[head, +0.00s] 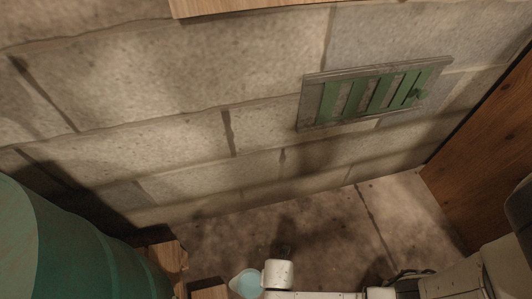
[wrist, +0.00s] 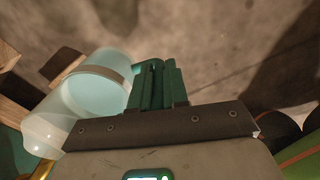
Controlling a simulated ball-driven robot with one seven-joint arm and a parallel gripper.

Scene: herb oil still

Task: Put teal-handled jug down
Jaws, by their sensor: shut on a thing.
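The teal-handled jug (wrist: 72,112) is at the left of the wrist view, a clear, tilted-looking vessel with a grey band and pale blue inside. In the head view the jug (head: 246,284) shows at the bottom edge, beside the pale end of my arm. My gripper (wrist: 157,85) is shut on the jug at its handle side. Dark green parts there overlap, so I cannot clearly separate handle from fingers. I cannot tell whether the jug's base touches anything.
A large green drum (head: 95,250) stands at the lower left, with wooden blocks (head: 208,291) near the jug. A stone block wall with a green slatted vent (head: 375,95) is behind. A wooden panel (head: 480,150) stands at the right. Bare floor (head: 330,225) lies between.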

